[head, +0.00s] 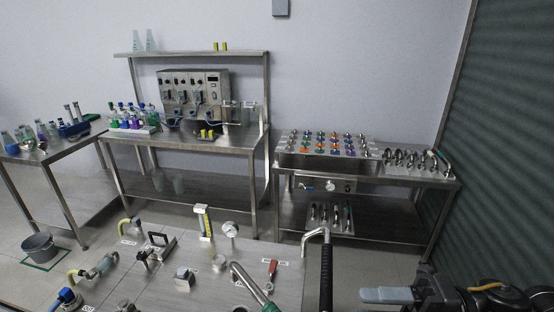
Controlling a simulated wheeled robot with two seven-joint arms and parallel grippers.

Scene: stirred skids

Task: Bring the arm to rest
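My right gripper (386,296) shows at the bottom right, with its arm coming in from the right. Its pale grey fingers point left, past the right edge of the near skid top. The fingers overlap from this angle, so I cannot tell how far apart they are. I see nothing held between them. My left gripper and arm are not in the head view.
The near skid top (225,262) carries a gauge (230,229), valves and a bent steel pipe (318,234) rising at its right edge. Steel benches (371,173) with glassware and fittings stand behind. A grey bucket (38,247) stands on the floor at left.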

